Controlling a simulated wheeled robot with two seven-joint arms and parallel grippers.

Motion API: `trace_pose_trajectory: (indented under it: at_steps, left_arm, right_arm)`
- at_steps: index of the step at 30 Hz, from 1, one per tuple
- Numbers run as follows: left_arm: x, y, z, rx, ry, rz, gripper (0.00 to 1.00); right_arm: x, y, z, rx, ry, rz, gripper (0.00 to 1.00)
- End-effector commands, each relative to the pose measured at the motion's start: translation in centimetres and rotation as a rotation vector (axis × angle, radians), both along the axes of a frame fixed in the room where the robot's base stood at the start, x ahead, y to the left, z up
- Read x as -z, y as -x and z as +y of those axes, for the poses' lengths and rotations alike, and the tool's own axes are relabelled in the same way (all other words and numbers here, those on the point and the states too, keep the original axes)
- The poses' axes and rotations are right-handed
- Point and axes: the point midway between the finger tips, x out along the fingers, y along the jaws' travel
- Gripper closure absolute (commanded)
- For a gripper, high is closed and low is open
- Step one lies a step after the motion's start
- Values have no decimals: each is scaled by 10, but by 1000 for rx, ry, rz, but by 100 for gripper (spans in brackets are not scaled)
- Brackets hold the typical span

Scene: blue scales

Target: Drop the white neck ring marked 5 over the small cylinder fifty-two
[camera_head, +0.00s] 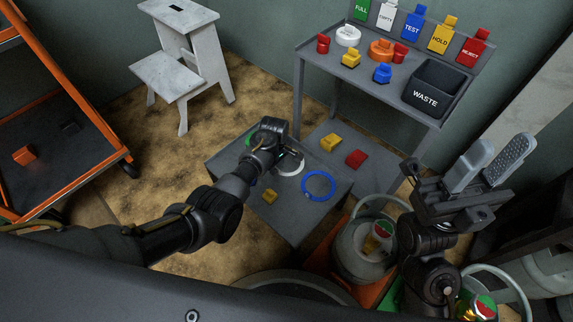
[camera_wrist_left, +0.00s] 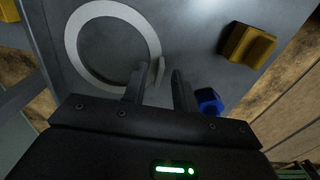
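The white neck ring (camera_head: 291,172) lies flat on a low grey table (camera_head: 300,222), partly hidden by my left arm in the head view. In the left wrist view the ring (camera_wrist_left: 71,45) lies at upper left, with a small upright tab (camera_wrist_left: 159,70) at its right edge. My left gripper (camera_wrist_left: 160,88) is open, its fingertips on either side of the tab's near end; contact cannot be told. No 5 is readable. A grey cylinder (camera_head: 352,252) stands right of the table; another (camera_head: 545,275) is at lower right. Their numbers cannot be read. My right gripper (camera_head: 491,165) is open and empty.
A blue ring (camera_head: 318,198) and a yellow piece (camera_head: 270,196) share the low table. Yellow (camera_head: 330,142) and red (camera_head: 356,158) pieces lie on the lower shelf behind. The grey bench (camera_head: 400,103) holds coloured tags and a black waste bin (camera_head: 433,90).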

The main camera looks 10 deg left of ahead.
Motion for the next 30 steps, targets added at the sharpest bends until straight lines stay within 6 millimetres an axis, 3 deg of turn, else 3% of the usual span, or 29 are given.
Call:
trace_pose_trajectory:
  at_steps: [1,6,16,30]
  left_arm:
    - [0,0,0,0,0,0,79]
    - [0,0,0,0,0,0,100]
    - [-4,0,0,0,0,0,100]
    - [-24,0,0,-1,0,0,100]
  right_arm:
    - [0,0,0,0,0,0,64]
    - [0,0,0,0,0,1,64]
    - [-3,0,0,0,0,1,64]
    - [-29,0,2,0,0,1,64]
